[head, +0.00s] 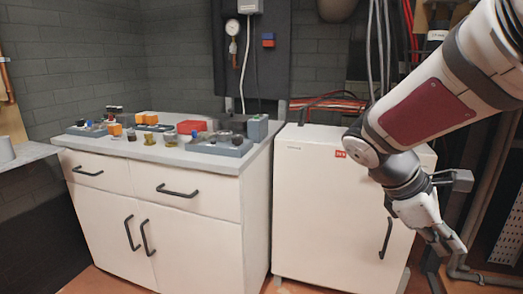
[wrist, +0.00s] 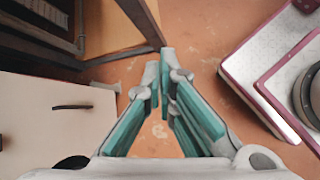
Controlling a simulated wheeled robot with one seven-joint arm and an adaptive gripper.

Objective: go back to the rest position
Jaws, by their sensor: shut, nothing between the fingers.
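My gripper (head: 447,241) hangs at the right in the head view, pointing down in front of the white cabinet's right side. In the wrist view its fingers (wrist: 164,80) meet at the tips, with nothing between them. Below the fingertips is the orange-brown floor (wrist: 125,72). My gripper touches nothing that I can see.
A white cabinet (head: 330,215) with a dark handle stands beside the arm. To its left, a counter (head: 95,148) with drawers bears several small parts, a red box (head: 191,126) and grey trays (head: 220,146). Pipes (head: 487,190) run at the far right. Floor below the gripper is clear.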

